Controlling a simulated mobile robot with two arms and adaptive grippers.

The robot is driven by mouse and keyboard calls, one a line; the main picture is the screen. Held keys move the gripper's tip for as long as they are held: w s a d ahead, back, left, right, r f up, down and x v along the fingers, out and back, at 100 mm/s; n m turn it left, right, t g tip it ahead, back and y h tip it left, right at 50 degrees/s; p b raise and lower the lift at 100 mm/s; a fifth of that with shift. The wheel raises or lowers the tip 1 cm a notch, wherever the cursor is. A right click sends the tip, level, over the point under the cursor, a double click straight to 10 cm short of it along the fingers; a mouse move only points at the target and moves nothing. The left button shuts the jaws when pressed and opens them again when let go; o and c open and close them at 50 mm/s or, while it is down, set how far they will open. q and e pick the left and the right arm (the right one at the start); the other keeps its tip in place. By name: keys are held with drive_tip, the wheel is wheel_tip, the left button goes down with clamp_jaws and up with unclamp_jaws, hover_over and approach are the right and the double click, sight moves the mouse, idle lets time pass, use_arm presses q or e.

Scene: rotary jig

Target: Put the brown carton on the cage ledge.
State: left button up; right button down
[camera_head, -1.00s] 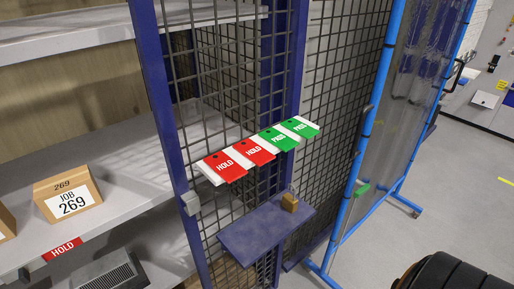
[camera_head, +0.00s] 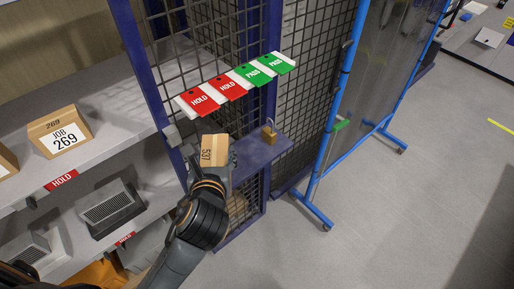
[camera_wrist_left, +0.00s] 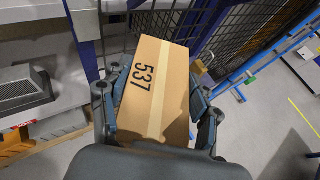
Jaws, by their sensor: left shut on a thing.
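The brown carton (camera_head: 214,150), marked 537, is held in my left gripper (camera_head: 212,168). In the left wrist view the carton (camera_wrist_left: 157,85) sits between the two fingers (camera_wrist_left: 157,112), which press on its sides. The blue cage ledge (camera_head: 262,153) juts from the mesh cage, just right of the carton in the head view. The carton overlaps the ledge's left end in the picture; I cannot tell whether it touches. A brass padlock (camera_head: 268,134) stands on the ledge's back part. My right gripper is not in view.
HOLD and PASS tags (camera_head: 236,84) hang on a strip above the ledge. A blue-framed screen (camera_head: 338,123) stands at right, with open floor beyond.

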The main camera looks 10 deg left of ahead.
use_arm(q)
drive_tip(key=shift+d+r+m+h, duration=0.35)
drive_tip(key=shift+r+m+h, duration=0.15)
drive_tip(key=shift+r+h, duration=0.1)
drive_tip(key=shift+w+d+m+h, duration=0.2)
drive_tip(key=shift+m+h, duration=0.1)
drive_tip(key=shift+h, duration=0.1)
drive_tip(key=w+f, duration=0.4)
drive_tip(key=w+f+p, duration=0.1)
drive_tip(key=w+f, duration=0.3)
drive_tip(key=w, duration=0.1)
drive_tip(key=w+f+p, duration=0.1)
drive_tip(key=w+f, duration=0.3)
drive_tip(key=shift+w+a+f, duration=0.1)
drive_tip(key=shift+w+a, duration=0.05)
drive_tip(key=shift+w, duration=0.2)
drive_tip(key=shift+f, duration=0.35)
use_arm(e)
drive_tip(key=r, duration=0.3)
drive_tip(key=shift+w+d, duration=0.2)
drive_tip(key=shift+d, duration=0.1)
use_arm(q)
drive_tip(key=shift+f, duration=0.1)
drive_tip(key=o, duration=1.6)
drive_tip(key=shift+f, duration=0.1)
drive_tip(key=shift+c, duration=0.2)
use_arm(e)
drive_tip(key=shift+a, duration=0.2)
